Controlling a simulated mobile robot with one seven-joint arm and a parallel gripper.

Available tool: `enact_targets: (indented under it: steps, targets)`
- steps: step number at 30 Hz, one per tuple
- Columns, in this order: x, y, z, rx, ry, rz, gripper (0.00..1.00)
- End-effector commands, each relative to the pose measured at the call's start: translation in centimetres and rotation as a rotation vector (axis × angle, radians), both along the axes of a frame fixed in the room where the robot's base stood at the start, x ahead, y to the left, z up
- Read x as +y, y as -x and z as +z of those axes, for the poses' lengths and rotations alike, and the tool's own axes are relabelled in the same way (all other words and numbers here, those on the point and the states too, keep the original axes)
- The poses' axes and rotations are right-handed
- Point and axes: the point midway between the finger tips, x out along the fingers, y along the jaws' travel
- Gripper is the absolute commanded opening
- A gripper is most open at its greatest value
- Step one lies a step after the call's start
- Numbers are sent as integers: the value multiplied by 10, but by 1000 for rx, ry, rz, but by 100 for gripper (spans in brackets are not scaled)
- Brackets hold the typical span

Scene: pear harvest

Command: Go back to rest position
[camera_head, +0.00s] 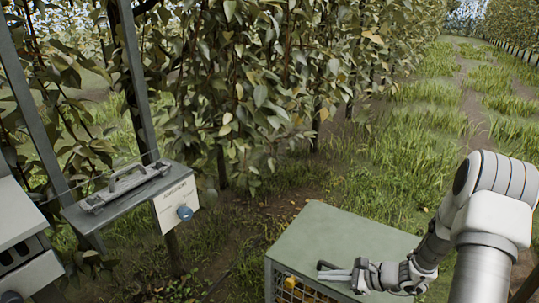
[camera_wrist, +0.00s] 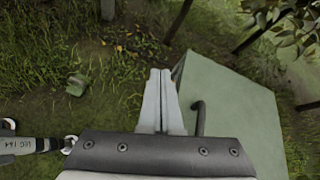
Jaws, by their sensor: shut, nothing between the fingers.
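My gripper (camera_head: 324,270) is in the lower right of the head view, at the end of my grey and white arm. It is over the green-grey top of a box (camera_head: 335,235) and points left. In the wrist view its two pale fingers (camera_wrist: 160,74) lie side by side, shut with nothing between them. The box top also shows in the wrist view (camera_wrist: 235,110), just right of the fingers. I cannot tell how high the gripper is above it.
The box has a wire-mesh side with something yellow behind it (camera_head: 290,283). A metal shelf (camera_head: 120,195) with a handled metal piece, a white label panel and a blue knob (camera_head: 185,213) stands left. Leafy trees (camera_head: 260,80) rise behind. A grassy lane (camera_head: 430,100) is open at right.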

Motion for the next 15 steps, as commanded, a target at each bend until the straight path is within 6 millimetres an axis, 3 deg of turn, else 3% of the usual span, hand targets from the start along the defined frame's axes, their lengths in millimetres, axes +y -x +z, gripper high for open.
enact_targets:
  steps: [1,6,15]
  targets:
    - [6,2,19,-32,39,62,0]
    - [26,17,71,-121,168,263,0]
    - [52,60,148,-274,415,592,0]
